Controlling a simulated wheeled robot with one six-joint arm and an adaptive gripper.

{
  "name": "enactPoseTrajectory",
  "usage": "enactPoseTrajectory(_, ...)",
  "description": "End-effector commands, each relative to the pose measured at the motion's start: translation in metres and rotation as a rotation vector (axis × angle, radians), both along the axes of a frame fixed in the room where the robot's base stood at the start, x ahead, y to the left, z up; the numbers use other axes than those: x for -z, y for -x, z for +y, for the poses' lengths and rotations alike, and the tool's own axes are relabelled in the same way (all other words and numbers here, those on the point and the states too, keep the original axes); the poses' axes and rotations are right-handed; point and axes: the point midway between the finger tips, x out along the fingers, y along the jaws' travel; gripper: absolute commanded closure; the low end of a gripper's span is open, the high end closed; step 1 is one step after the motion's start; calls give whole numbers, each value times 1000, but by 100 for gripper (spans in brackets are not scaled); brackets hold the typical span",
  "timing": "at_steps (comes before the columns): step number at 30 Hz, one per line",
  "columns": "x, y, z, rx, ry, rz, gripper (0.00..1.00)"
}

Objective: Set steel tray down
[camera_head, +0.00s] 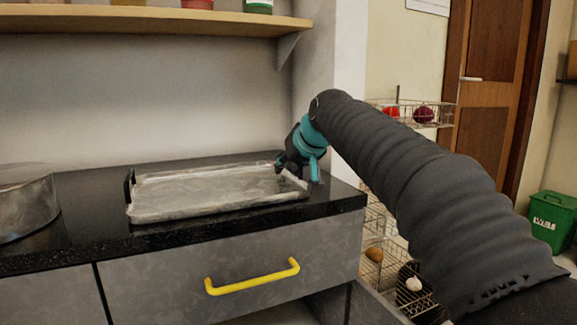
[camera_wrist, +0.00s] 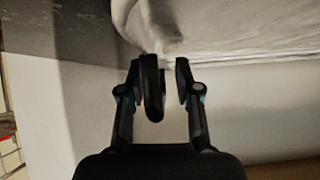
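The steel tray (camera_head: 210,190) is a shallow grey rectangle on the black countertop (camera_head: 95,232), looking level and resting there. A black handle (camera_head: 128,186) stands at its left end. My gripper (camera_head: 287,168) is at the tray's right end. In the wrist view the tray (camera_wrist: 215,30) fills the top. The other black handle (camera_wrist: 152,88) stands between the fingers of my gripper (camera_wrist: 160,80), close to the left finger. A gap shows between this handle and the right finger, so the gripper looks open around it, not clamped.
A round metal pot (camera_head: 25,205) stands at the counter's left end. A wooden shelf (camera_head: 150,20) hangs above. A drawer with a yellow handle (camera_head: 252,278) is below the counter's front edge. Wire baskets (camera_head: 425,118) and a green bin (camera_head: 553,220) are at the right.

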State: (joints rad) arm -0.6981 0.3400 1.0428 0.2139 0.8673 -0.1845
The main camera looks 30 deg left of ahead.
Motion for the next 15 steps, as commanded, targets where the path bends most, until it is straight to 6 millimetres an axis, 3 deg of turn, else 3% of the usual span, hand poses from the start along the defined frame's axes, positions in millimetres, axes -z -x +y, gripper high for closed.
enactPoseTrajectory(7, -12, 6, -8, 2, -2, -2, 67)
enactPoseTrajectory(15, -44, 31, -41, 1, -2, -2, 67)
